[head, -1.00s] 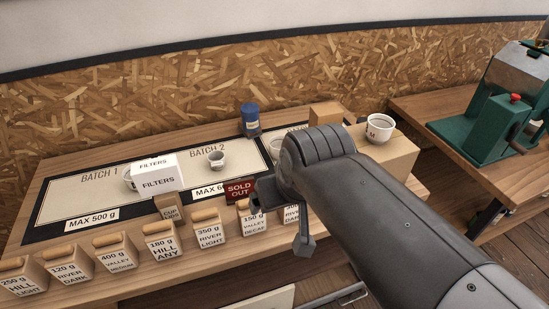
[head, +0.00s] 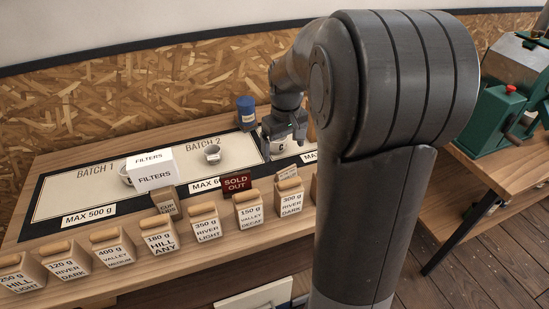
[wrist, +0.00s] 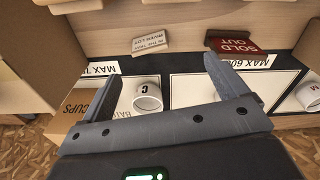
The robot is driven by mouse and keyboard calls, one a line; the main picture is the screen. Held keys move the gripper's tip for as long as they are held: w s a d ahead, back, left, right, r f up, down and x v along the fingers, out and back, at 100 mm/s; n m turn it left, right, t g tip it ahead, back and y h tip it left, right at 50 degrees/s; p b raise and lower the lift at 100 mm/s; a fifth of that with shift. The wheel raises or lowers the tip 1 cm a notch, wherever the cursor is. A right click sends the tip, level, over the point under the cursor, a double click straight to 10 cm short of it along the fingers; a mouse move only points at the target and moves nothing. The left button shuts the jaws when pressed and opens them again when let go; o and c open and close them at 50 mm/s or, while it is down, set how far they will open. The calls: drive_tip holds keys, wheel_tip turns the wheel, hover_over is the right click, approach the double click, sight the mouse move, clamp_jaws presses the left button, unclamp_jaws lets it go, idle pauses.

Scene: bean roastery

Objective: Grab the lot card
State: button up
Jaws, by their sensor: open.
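The tan card lies beyond the fingertips.
A red SOLD OUT sign (head: 237,184) stands close by. Several labelled bean bags (head: 160,238) line the front edge. A filters box (head: 153,177) and blue canister (head: 246,112) stand on the counter. The wrist view shows a cups box (wrist: 72,118) and cup M (wrist: 307,96).

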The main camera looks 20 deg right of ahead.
sight(286, 171)
drive_tip(key=shift+g, duration=0.3)
drive_tip(key=f, duration=0.2)
drive_tip(key=w+d+f, duration=0.1)
drive_tip(key=f, duration=0.2)
drive_tip(key=w+d+f, duration=0.1)
drive_tip(key=f, duration=0.2)
drive_tip(key=shift+w+f, duration=0.1)
drive_tip(key=shift+f, duration=0.1)
drive_tip(key=shift+w+d+f, duration=0.1)
drive_tip(key=shift+w+f, duration=0.05)
drive_tip(key=shift+f, duration=1.25)
drive_tip(key=shift+w+d+f, duration=0.1)
drive_tip(key=shift+w+f, duration=0.05)
drive_tip(key=shift+f, duration=1.2)
drive_tip(key=c, duration=1.1)
